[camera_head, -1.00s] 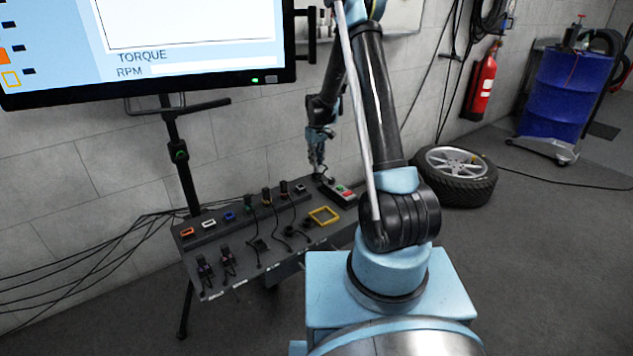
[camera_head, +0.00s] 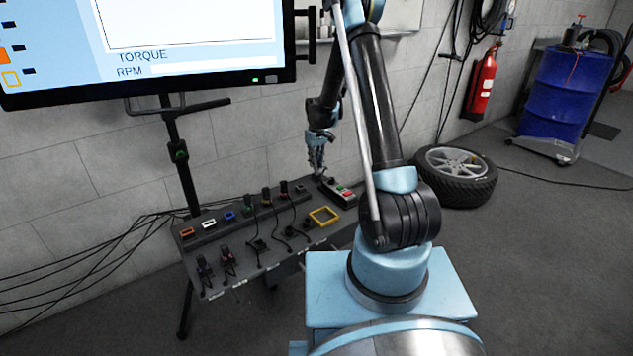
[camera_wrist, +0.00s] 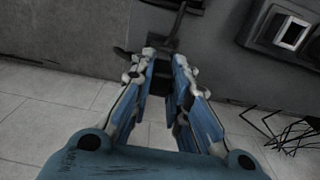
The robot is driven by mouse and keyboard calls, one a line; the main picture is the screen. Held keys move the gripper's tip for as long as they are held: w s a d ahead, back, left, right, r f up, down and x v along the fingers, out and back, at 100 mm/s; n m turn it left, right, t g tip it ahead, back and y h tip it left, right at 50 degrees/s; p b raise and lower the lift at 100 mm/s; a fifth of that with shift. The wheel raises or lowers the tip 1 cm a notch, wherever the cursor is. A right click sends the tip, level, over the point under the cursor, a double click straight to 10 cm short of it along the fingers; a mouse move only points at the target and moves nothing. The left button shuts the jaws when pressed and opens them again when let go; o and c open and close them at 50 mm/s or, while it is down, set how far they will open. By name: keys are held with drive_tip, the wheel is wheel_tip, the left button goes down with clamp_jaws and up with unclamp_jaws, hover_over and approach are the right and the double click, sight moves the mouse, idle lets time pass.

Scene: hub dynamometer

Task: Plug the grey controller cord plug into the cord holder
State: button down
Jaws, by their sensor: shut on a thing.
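My gripper (camera_head: 318,168) is low over the back right of the dark panel, near the small control box. In the wrist view my gripper (camera_wrist: 167,57) has its fingertips close together on a small dark grey piece, which I take to be the grey controller cord plug (camera_wrist: 169,45). A dark strand runs up from it. Most of the plug is hidden by the fingers. The cord holder with a pale grey square frame (camera_wrist: 291,34) is at the upper right, apart from the fingertips. In the head view this holder (camera_head: 300,189) sits in the panel's back row.
The panel (camera_head: 225,262) carries orange, white and blue holders, several dark plugs with cords, and a yellow frame (camera_head: 323,216). A control box (camera_head: 342,193) with red and green buttons is beside my gripper. The monitor (camera_head: 150,50) and wall stand behind.

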drive_tip(key=shift+f, duration=0.75)
drive_tip(key=c, duration=1.5)
unclamp_jaws()
drive_tip(key=shift+o, duration=0.2)
drive_tip(key=shift+r, duration=0.1)
wheel_tip(320, 180, up, 12)
drive_tip(key=shift+f, duration=0.15)
